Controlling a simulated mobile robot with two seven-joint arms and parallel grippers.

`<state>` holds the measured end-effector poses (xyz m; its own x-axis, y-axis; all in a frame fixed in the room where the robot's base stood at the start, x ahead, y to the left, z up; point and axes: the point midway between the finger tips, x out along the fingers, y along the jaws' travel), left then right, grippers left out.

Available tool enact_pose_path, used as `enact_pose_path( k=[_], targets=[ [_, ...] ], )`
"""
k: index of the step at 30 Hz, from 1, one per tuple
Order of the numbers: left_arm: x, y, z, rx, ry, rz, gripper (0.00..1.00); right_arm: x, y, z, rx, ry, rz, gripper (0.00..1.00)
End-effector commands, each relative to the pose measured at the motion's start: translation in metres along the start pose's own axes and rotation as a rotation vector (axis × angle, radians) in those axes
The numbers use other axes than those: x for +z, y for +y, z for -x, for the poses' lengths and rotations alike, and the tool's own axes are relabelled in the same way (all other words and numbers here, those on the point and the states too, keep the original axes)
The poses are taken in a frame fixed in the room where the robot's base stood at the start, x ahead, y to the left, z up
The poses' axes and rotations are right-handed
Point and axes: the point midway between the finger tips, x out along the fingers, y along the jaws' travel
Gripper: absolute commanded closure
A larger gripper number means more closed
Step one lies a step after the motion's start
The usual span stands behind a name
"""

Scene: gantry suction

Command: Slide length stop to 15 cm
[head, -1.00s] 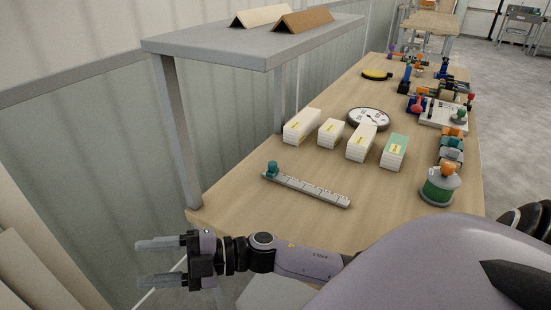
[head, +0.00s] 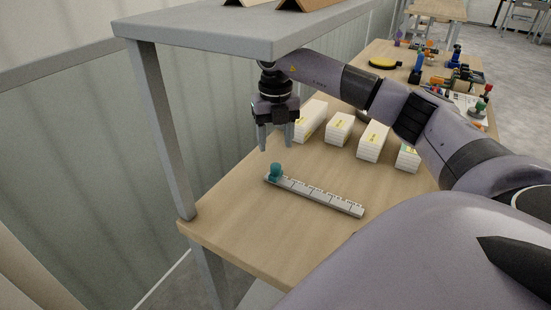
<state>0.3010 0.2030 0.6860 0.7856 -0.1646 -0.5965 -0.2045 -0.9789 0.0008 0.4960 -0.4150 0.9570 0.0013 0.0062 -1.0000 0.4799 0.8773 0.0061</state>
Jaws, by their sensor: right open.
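The teal length stop (head: 276,172) is a knob at the left end of a light grey ruler rail (head: 318,195) with tick marks. The rail lies on the wooden table, slanting down to the right. My right gripper (head: 276,147) points down above and slightly behind the stop, its two grey fingers apart and empty. The fingertips look clear of the knob. The scale numbers are too small to read. My left gripper is not in view.
A grey shelf (head: 205,32) overhangs the table's left side, close to my right wrist. White boxes (head: 373,142) stand behind the rail. The wooden table (head: 260,235) is clear in front of the rail. Tools and parts crowd the far right.

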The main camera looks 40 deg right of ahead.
Motion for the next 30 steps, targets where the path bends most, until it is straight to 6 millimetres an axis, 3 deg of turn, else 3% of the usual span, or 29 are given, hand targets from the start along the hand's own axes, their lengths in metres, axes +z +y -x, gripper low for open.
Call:
enact_pose_path(
  k=[15, 25, 26, 30],
  targets=[
    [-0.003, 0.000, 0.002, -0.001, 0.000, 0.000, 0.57, 0.000, -0.003, -0.064, -0.009, 0.000, -0.004, 0.45],
    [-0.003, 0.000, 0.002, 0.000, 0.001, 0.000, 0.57, 0.001, -0.002, -0.069, -0.007, -0.001, -0.003, 0.45],
    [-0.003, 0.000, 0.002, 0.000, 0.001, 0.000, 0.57, 0.001, -0.002, -0.069, -0.007, -0.001, -0.003, 0.48],
    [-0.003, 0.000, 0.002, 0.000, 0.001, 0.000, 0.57, 0.000, -0.002, -0.069, -0.007, -0.001, -0.003, 0.94]
  ],
)
